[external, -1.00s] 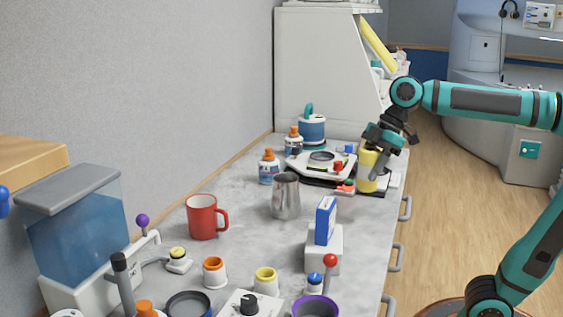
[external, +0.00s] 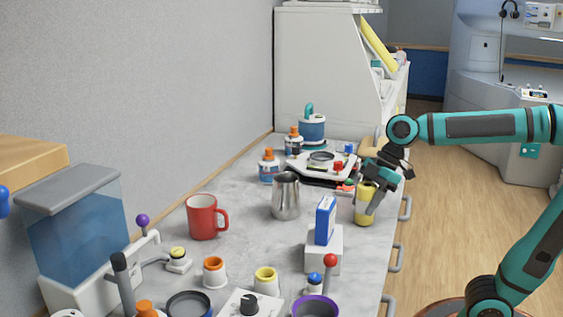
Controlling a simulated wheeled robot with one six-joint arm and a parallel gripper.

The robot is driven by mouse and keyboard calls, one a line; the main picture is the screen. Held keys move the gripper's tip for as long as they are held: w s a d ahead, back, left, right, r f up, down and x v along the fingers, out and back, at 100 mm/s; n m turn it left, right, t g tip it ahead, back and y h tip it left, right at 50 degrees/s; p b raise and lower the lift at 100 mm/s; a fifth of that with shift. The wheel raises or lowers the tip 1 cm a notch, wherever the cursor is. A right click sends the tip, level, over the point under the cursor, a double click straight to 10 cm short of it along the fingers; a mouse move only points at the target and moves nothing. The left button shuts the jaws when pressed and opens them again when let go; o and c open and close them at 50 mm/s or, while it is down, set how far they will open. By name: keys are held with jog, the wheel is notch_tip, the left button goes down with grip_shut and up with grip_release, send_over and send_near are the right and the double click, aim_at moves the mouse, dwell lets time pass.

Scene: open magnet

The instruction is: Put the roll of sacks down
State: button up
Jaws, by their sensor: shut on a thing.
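The roll of sacks (external: 365,209) is a short yellow cylinder with a pale band, standing about upright near the right edge of the counter. My gripper (external: 369,198) is shut on it from above and to the right, and its dark fingers hide part of the roll. The roll's lower end is at or very close to the counter top (external: 258,236); I cannot tell whether it touches.
A blue box on a white block (external: 322,251) stands in front of the roll. A steel jug (external: 285,196) and red mug (external: 203,217) stand to the left. A white device (external: 320,164) is behind. Drawer handles (external: 405,208) stick out along the counter's right edge.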

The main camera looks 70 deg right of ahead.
jog(key=o, duration=1.1)
jog(key=shift+f, duration=0.15)
jog(key=shift+c, duration=0.2)
jog(key=s+d+r+m+t+h, duration=0.2)
jog(key=s+d+r+m+t, duration=0.1)
jog(key=s+r+m+t, duration=0.1)
jog(key=s+d+r+m+t+h, duration=0.2)
jog(key=s+d+r+m+t, duration=0.2)
jog(key=r+t, duration=0.5)
jog(key=shift+s+d+r+m, duration=0.25)
jog(key=shift+s+r+m, duration=0.25)
jog(key=shift+s+r, duration=0.55)
jog(key=shift+w+r, duration=0.15)
jog(key=shift+w, duration=0.1)
